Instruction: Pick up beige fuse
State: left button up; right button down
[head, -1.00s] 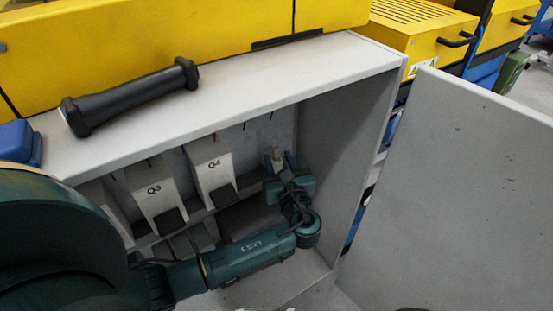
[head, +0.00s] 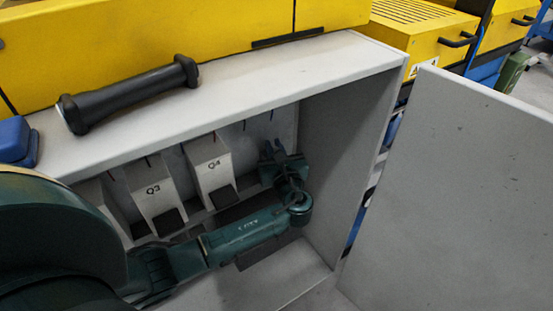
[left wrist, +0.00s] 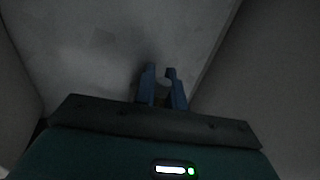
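My left gripper (head: 272,149) is inside the grey cabinet, near its back wall and right of the unit marked Q4. In the left wrist view, its two blue fingers (left wrist: 162,84) stand a little apart with a small pale round end between them. This looks like the beige fuse (left wrist: 163,83), held between the fingers. The picture is dark there and the fuse's colour is hard to tell. In the head view the fuse is not clearly seen behind the fingers. My right gripper is in neither view.
The units marked Q3 (head: 155,191) and Q4 (head: 212,165) stand left of the gripper. The cabinet's right wall (head: 345,150) is close on the right. A black handle (head: 130,93) lies on the cabinet top. The open grey door (head: 455,190) stands at the right.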

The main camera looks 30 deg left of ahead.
pick_arm(q)
grip_shut()
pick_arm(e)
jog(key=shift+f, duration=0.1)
pick_arm(q)
jog(key=shift+r, duration=0.6)
notch_tip(320, 180, up, 6)
jog(key=p, duration=0.2)
jog(key=p+v, duration=0.1)
jog(key=v, duration=1.7)
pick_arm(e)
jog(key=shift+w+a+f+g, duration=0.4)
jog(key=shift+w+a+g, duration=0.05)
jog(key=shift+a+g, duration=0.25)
pick_arm(q)
jog(key=shift+d+f, duration=0.1)
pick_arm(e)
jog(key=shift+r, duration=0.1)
